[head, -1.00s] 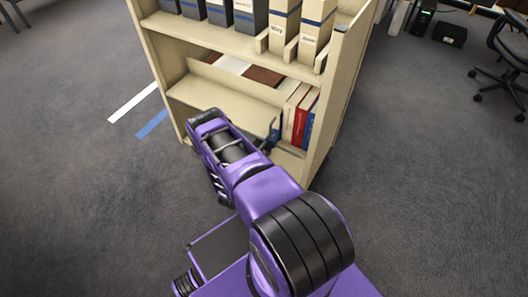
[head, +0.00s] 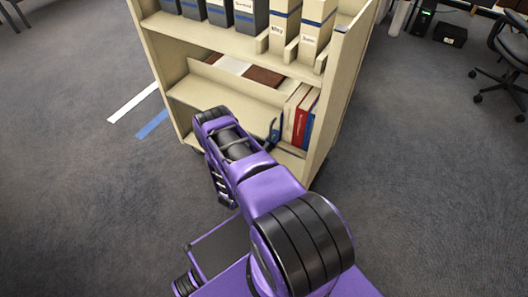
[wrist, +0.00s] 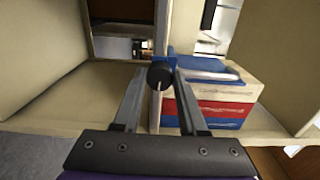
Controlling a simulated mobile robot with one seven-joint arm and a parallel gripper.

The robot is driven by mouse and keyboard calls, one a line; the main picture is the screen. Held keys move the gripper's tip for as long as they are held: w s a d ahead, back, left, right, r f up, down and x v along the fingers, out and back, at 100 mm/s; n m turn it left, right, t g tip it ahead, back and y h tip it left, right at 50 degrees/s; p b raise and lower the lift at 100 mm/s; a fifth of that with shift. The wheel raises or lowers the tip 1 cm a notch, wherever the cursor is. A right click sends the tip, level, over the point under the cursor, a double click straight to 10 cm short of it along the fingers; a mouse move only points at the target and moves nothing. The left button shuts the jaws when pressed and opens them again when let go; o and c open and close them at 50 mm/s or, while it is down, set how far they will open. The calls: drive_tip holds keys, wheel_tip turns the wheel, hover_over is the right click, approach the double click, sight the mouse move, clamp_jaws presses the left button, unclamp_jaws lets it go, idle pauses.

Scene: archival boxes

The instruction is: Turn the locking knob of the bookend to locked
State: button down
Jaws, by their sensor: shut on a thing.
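The bookend's locking knob (wrist: 160,74) is a round black knob with a pale line on its face, seen in the middle of the wrist view. The line points roughly down in that picture. My gripper (wrist: 159,80) has one finger on each side of the knob and is shut on it. The blue bookend (wrist: 166,58) shows just behind the knob. In the head view the bookend (head: 275,131) is a small blue upright piece beside the books, and my arm hides the knob and fingertips.
White, red (head: 302,121) and blue books stand to the right of the bookend on the low shelf. The cream shelf unit (head: 341,85) has a side wall close to them on the right. Archival boxes (head: 281,27) fill the shelf above. The low shelf's left part looks clear.

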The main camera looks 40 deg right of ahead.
drive_tip(key=shift+c, duration=2.2)
unclamp_jaws()
